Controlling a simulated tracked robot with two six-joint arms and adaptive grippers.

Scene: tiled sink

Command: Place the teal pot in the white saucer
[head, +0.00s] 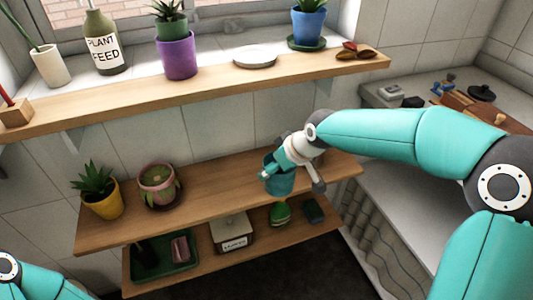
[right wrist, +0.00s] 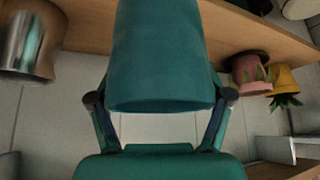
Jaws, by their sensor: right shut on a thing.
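The teal pot (head: 280,183) is at the middle shelf's right part, partly hidden behind my right gripper (head: 290,176). In the right wrist view the teal pot (right wrist: 160,55) fills the space between the fingers of my right gripper (right wrist: 160,97), which is shut on it. I cannot tell whether the pot touches the shelf. The white saucer (head: 255,57) lies empty on the upper shelf, between the purple pot and the blue pot. Of my left arm only a part shows at the bottom left of the head view; its gripper is out of view.
The purple pot (head: 178,57) and the blue pot (head: 308,24) flank the saucer. The upper shelf (head: 120,97) overhangs the middle shelf (head: 215,185). A yellow pot (head: 103,201) and a pink pot (head: 158,188) stand left. A copper-coloured pot (right wrist: 40,50) is near the teal pot.

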